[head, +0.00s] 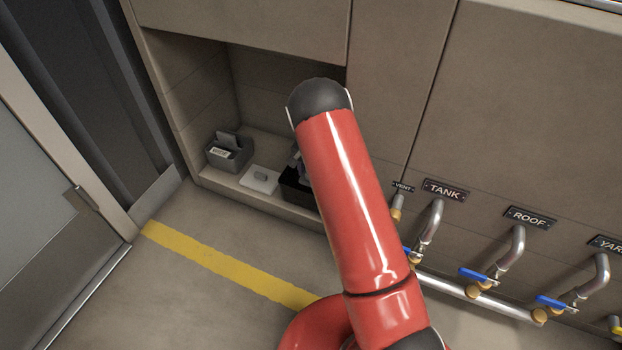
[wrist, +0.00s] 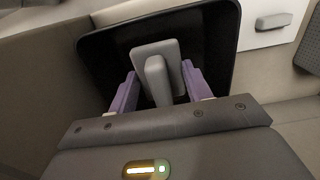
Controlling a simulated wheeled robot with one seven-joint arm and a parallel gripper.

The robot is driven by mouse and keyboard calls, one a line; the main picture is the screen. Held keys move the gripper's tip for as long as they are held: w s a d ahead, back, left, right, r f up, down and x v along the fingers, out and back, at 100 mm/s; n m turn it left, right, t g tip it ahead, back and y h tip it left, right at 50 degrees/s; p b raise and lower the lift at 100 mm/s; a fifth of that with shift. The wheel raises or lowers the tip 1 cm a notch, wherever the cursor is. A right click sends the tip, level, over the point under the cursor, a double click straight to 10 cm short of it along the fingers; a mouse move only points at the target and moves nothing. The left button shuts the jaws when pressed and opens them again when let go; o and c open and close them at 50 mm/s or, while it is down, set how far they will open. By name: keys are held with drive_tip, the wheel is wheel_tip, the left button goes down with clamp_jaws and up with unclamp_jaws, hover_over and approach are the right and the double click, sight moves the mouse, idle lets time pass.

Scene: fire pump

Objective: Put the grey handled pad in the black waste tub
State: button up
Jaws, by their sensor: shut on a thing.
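In the wrist view my gripper (wrist: 159,84) has its two purple fingers on either side of the upright grip of the grey handled pad (wrist: 143,52), shut on it. The pad's flat plate faces away from the palm. Behind it lies the open mouth of the black waste tub (wrist: 230,50), and the pad appears within its outline. How deep the pad is relative to the rim I cannot tell. In the head view the tub (head: 291,190) is in the low alcove, mostly hidden by my red arm. My gripper and the pad are largely hidden there.
A white plate with a small grey block (head: 262,179) lies left of the tub. Labelled pipes with blue-handled valves (head: 478,275) are at the right. The floor by the yellow stripe (head: 215,262) is clear.

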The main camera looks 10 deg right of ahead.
drive_tip(key=shift+f, duration=1.5)
drive_tip(key=shift+f+b, duration=0.1)
drive_tip(key=shift+b, duration=0.2)
drive_tip(key=shift+f+b, duration=0.4)
drive_tip(key=shift+f, duration=0.15)
drive_tip(key=o, duration=0.9)
drive_tip(key=shift+o, duration=0.2)
drive_tip(key=shift+r, duration=0.15)
wheel_tip(320, 180, up, 9)
drive_tip(key=shift+f+p, duration=0.2)
drive_tip(key=shift+p, duration=0.95)
drive_tip(key=shift+s+a, duration=0.1)
